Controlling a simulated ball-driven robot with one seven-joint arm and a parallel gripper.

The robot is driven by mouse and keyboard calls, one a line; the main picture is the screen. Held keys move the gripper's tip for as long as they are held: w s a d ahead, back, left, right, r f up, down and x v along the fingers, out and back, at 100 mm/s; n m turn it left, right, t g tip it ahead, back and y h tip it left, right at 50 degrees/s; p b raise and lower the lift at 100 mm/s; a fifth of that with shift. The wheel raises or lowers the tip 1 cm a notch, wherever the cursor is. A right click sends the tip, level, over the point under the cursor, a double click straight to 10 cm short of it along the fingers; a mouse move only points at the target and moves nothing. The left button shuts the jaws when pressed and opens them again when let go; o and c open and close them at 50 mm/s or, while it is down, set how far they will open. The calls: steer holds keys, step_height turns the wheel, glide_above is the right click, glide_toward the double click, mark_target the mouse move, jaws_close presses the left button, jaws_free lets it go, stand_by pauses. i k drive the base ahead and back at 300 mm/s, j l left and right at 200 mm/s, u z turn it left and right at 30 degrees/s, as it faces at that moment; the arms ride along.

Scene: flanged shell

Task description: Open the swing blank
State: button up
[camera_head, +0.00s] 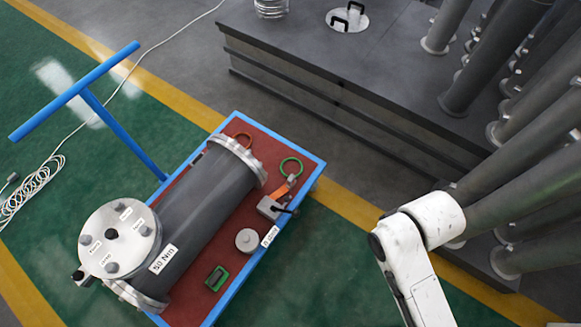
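A dark grey cylindrical shell (208,205) lies on a red-topped cart, with a flange at its far upper-right end. A pale round blank (113,246) with several bolts and small labels lies at its near left end. A dark knob (78,276) sticks out from the blank's lower left edge. The blank appears to lie over the end, but I cannot tell whether there is a gap behind it. A "50 Nm" label (163,259) is on the shell. My white arm shows at the lower right, away from the blank; my gripper is outside the view.
The blue-edged cart (318,165) has a blue T-handle (75,90) at upper left. Small tools and a grey weight (247,240) lie on it. A coiled cable (30,190) lies on the green floor at left. A dark platform with thick pipes (480,70) fills the right.

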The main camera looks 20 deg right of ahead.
mark_target(114, 237)
steer(key=i+j+u, duration=0.15)
steer(key=u, duration=0.2)
steer(key=i+j+u, duration=0.2)
steer(key=u, duration=0.15)
steer(key=i+j+u, duration=0.1)
steer(key=u, duration=0.2)
steer(key=i+l, duration=0.05)
steer(key=i, duration=0.05)
